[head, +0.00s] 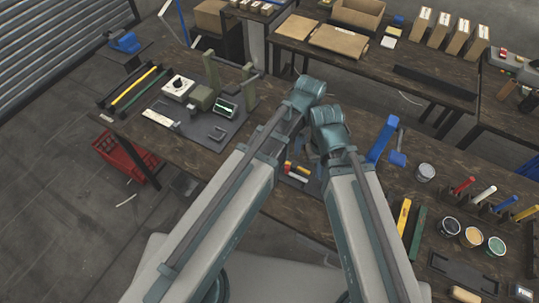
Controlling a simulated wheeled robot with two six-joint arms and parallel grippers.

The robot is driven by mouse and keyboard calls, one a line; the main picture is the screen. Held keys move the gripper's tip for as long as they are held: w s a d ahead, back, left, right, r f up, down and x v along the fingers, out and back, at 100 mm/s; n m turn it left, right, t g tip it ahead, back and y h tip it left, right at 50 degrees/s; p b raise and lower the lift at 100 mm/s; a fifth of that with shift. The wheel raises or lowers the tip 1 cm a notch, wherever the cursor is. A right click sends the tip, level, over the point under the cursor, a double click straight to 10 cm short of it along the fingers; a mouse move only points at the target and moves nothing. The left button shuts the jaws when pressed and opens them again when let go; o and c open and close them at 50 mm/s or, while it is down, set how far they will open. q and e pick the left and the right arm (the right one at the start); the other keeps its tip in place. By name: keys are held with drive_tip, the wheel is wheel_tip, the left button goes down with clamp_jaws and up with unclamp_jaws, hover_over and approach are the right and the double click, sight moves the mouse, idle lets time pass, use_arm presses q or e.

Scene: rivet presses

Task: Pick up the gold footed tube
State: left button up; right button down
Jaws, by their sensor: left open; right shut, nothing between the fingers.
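I cannot make out the gold footed tube for certain. Small yellow, red and white pieces (294,170) lie on a dark mat between my two forearms, and one of them may be it. Both my arms reach up the middle of the head view and bend down at the wrists over the table. My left gripper (304,140) is the higher one, open, and shows only in part between the arms. My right gripper (315,153) is shut and empty close beside it. Their fingertips are largely hidden by my wrists and forearms.
A dark mat with a white device (178,87) and a green press (205,97) is at left. A blue stand (382,140), grey cup (425,172), several paint pots and upright coloured sticks stand at right. A red crate (122,155) is on the floor. Cardboard boxes stand on a rear table.

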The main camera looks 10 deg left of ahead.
use_arm(q)
drive_tip(key=shift+s+d, duration=0.1)
drive_tip(key=shift+d, duration=0.05)
use_arm(e)
drive_tip(key=shift+s, duration=0.1)
use_arm(q)
drive_tip(key=b, duration=0.9)
hover_over(297, 166)
wheel_tip(297, 166, down, 9)
drive_tip(key=shift+d+r, duration=0.1)
drive_tip(key=shift+r, duration=0.1)
use_arm(e)
wheel_tip(297, 166, down, 9)
drive_tip(key=shift+r, duration=0.15)
use_arm(q)
wheel_tip(297, 166, down, 5)
drive_tip(key=b, duration=0.5)
drive_tip(key=shift+f, duration=0.15)
use_arm(e)
wheel_tip(297, 166, down, 5)
drive_tip(key=shift+f, duration=0.15)
use_arm(q)
drive_tip(key=shift+c, duration=0.2)
clamp_jaws()
